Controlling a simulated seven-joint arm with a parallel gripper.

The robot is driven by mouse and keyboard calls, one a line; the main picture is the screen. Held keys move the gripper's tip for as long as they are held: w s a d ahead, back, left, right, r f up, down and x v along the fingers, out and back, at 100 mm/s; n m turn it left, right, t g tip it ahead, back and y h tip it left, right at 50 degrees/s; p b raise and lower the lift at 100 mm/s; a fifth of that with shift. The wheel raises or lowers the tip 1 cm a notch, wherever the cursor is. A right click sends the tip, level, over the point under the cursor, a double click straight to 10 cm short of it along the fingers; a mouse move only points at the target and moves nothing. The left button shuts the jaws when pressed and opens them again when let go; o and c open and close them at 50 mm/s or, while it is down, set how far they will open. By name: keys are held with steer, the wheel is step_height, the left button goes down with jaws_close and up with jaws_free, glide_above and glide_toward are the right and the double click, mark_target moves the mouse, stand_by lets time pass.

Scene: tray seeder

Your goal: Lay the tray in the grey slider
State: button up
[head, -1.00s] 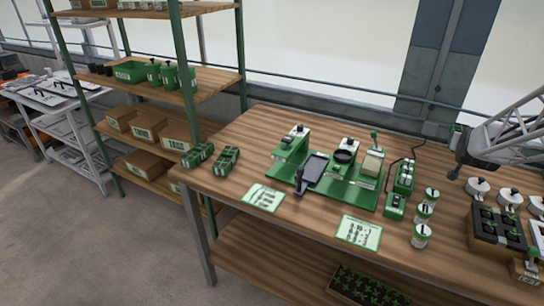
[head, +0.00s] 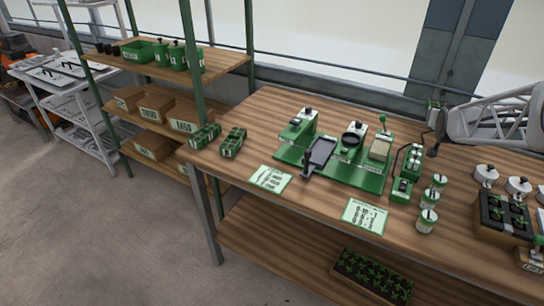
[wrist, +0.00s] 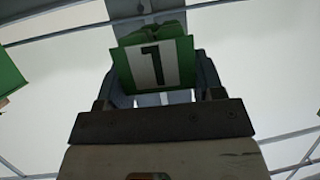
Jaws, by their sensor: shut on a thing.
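In the wrist view my gripper (wrist: 158,78) is shut on a green tray (wrist: 128,62) with a white label reading "1". Rounded green parts show above the label, and the dark fingers are on both sides. The dark grey slider (head: 319,153) lies in the left part of the green seeder machine (head: 352,176) in the head view. It sticks out toward the bench front and looks empty. My arm shows at the right edge of the head view, well away from the slider. The held tray cannot be made out there.
Two more green trays (head: 232,142) lie at the bench's left end. Instruction cards (head: 366,216) lie in front of the machine. Small green-white jars (head: 426,221), a control box (head: 401,190) and a black seedling tray (head: 503,214) stand to the right. Bare wood lies behind the machine.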

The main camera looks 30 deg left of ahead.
steer(key=shift+s+a+r, duration=0.55)
steer(key=shift+s+a, duration=0.95)
steer(key=shift+a, duration=2.85)
steer(key=shift+s+a+r, duration=0.5)
steer(key=shift+s+a, duration=1)
steer(key=shift+a, duration=2.8)
steer(key=s+a+f, duration=0.2)
steer(key=s+a, duration=0.3)
steer(key=a, duration=0.2)
steer(key=s+a+f, duration=0.3)
steer(key=s+a, duration=0.2)
steer(key=a, duration=0.2)
steer(key=s+a+f+m+h, duration=0.1)
steer(key=s+a+f, duration=0.4)
steer(key=s, duration=0.5)
steer(key=s+a+f+m+h, duration=0.1)
steer(key=s+a+f, duration=0.5)
steer(key=s+a, duration=0.2)
steer(key=shift+s+a+h, duration=0.3)
steer(key=shift+s+h, duration=0.1)
steer(key=shift+s, duration=0.85)
steer(key=shift+f, duration=0.15)
